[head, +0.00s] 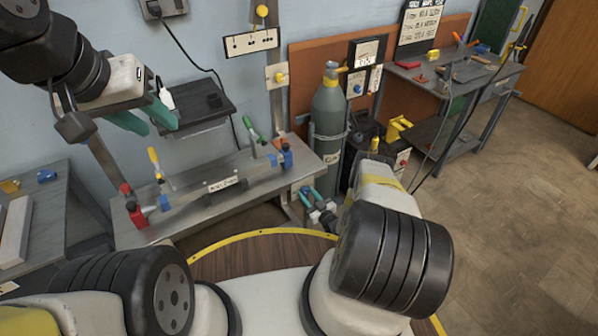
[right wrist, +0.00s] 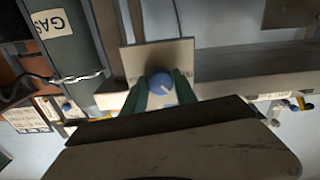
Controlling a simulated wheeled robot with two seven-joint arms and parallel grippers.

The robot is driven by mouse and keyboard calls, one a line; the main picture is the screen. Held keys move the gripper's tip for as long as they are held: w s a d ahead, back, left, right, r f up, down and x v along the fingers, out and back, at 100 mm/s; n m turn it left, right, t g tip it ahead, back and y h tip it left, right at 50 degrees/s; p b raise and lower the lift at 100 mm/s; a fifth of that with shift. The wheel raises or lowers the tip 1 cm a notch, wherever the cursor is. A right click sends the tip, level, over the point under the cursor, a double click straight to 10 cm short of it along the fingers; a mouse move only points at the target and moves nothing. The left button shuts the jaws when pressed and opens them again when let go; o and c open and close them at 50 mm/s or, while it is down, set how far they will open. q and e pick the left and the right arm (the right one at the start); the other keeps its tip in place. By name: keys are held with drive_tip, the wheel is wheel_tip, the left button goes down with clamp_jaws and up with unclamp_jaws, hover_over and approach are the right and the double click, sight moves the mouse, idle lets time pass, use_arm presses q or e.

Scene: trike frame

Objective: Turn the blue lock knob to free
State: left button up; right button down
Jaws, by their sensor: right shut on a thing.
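The blue lock knob (right wrist: 159,82) is round with a pale pointer line and sits on a light plate (right wrist: 183,55) in the right wrist view. My right gripper (right wrist: 160,78) is shut on it, one green finger on each side. Lettering on the plate is partly hidden by the fingers. In the head view the right gripper (head: 308,193) reaches the plate at the right end of the steel bench, and the knob is mostly hidden there. My left gripper (head: 146,118) is open and empty, high above the left part of the bench.
The bench (head: 215,209) carries a long bar with red and blue clamps (head: 136,214). A small dark shelf (head: 190,103) is on the wall beside the left gripper. The floor at right is clear.

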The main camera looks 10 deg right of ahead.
drive_tip(key=n, duration=0.5)
drive_tip(key=shift+s+f+n, duration=0.1)
drive_tip(key=shift+n, duration=2.4)
drive_tip(key=c, duration=1)
unclamp_jaws()
drive_tip(key=shift+d, duration=0.1)
drive_tip(key=shift+o, duration=0.2)
drive_tip(key=v, duration=0.7)
drive_tip(key=shift+s, duration=0.35)
